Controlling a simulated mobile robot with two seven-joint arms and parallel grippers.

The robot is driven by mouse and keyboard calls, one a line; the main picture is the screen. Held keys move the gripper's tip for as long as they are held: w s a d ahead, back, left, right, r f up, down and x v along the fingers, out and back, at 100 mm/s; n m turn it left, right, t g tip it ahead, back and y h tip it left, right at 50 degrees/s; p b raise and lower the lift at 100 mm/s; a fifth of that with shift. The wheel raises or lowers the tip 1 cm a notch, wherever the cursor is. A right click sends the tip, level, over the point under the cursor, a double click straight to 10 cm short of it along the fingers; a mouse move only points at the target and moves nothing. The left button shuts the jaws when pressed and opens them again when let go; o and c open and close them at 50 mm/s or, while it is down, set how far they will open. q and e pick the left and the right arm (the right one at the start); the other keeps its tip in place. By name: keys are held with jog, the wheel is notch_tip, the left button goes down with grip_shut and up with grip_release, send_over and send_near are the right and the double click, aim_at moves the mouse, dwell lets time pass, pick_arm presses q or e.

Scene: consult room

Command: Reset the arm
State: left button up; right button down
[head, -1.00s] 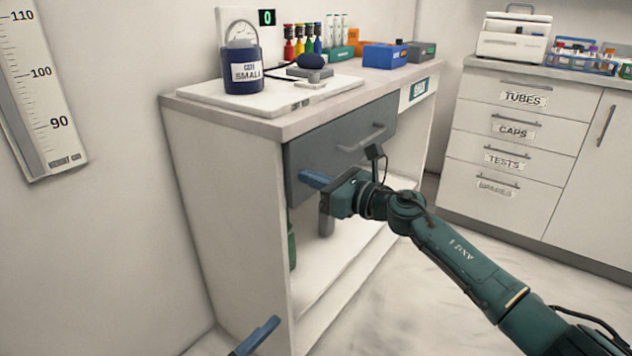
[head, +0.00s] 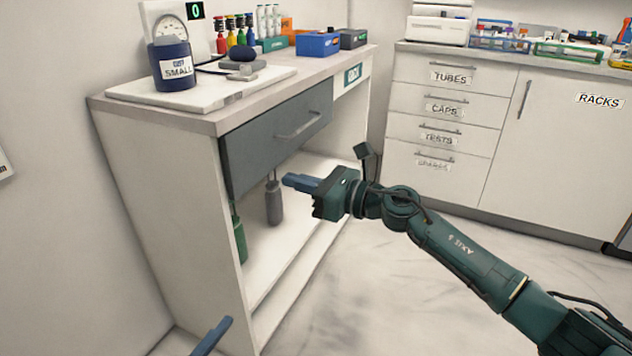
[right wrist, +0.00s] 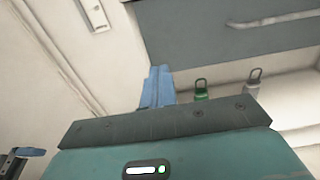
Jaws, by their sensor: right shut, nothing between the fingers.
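My right gripper (head: 298,182) is in the middle of the head view, in front of the desk and below its grey drawer (head: 275,136). Its blue fingers are together with nothing between them, and they point left. In the right wrist view the shut fingers (right wrist: 157,88) show in front of the drawer's lower edge. The teal right arm reaches in from the lower right. Of my left gripper, only a blue fingertip (head: 212,338) shows at the bottom edge of the head view, so its opening cannot be judged.
The drawer looks closed. A green bottle (head: 239,240) and a grey bottle (head: 274,203) stand on the lower shelf. A dark blue cuff labelled SMALL (head: 172,66) stands on a white board (head: 130,95) on the desk. A cabinet (head: 450,150) stands behind right. The floor between is open.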

jog(key=s+d+r+m+t+h+p, duration=0.25)
jog(key=s+d+m+t+p, duration=0.2)
jog(key=m+p, duration=0.65)
jog(key=s+d+r+m+t+h+p, duration=0.25)
jog(key=s+d+m+t+p, duration=0.3)
jog(key=m, duration=0.95)
pick_arm(q)
jog(key=s+a+r+n+g+y+p, duration=0.1)
jog(key=a+r+n+g+y+p, duration=0.1)
jog(key=r+p, duration=0.3)
jog(key=a+r+n+g+y+p, duration=0.2)
jog(key=r+g+p, duration=0.3)
jog(key=p, duration=0.4)
jog(key=shift+s+r+n+y+p, duration=0.3)
jog(key=shift+s+y, duration=0.1)
pick_arm(e)
jog(key=s+d+f+m+g+h, duration=0.2)
jog(key=s+d+m+g+h, duration=0.1)
jog(key=s+m, duration=0.7)
jog(key=s+d+f+m+g+h, duration=0.2)
jog(key=s+d+m+h, duration=0.3)
jog(key=s+d+m, duration=0.3)
jog(key=s+m+g, duration=0.1)
jog(key=s+m, duration=0.1)
jog(key=shift+d+f+m, duration=0.2)
jog(key=shift+f+m, duration=0.05)
jog(key=shift+m, duration=0.05)
